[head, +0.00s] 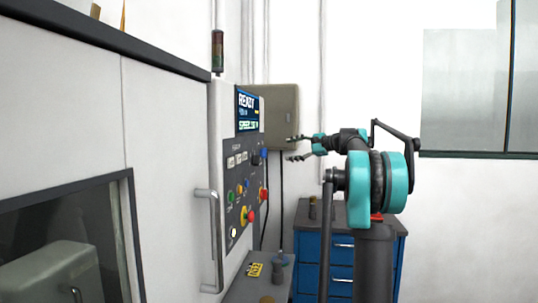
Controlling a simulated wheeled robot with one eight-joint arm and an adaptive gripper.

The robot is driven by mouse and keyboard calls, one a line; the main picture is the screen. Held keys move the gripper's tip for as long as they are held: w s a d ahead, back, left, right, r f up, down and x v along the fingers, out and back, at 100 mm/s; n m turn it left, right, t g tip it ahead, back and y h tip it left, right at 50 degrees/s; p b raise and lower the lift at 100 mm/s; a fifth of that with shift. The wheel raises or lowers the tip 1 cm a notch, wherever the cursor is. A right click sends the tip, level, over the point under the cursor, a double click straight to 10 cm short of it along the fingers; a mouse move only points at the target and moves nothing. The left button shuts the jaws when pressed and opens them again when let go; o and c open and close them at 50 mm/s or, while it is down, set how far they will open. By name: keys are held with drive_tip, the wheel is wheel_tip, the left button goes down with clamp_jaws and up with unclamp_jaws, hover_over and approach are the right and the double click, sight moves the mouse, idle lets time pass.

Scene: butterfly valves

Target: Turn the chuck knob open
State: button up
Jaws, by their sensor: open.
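A grey control panel (247,185) stands on the machine front left of centre, seen at a steep angle. It carries a lit screen (248,112) and several small knobs and buttons. A dark knob (257,160) sits at its upper right. The labels are too small to read, so I cannot tell which control is the chuck knob. My gripper (291,149) is open and empty, with its fingers pointing left toward the panel at about the dark knob's height. It appears apart from the panel, with a gap between.
A vertical door handle (215,235) sticks out left of the panel. A grey box (279,117) hangs on the wall behind. A blue drawer cabinet (310,255) stands behind my arm. A low grey surface (248,290) with a yellow label lies below the panel.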

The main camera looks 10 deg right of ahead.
sight(264, 153)
drive_tip(key=x, duration=1.1)
drive_tip(key=shift+a, duration=0.15)
drive_tip(key=c, duration=1.2)
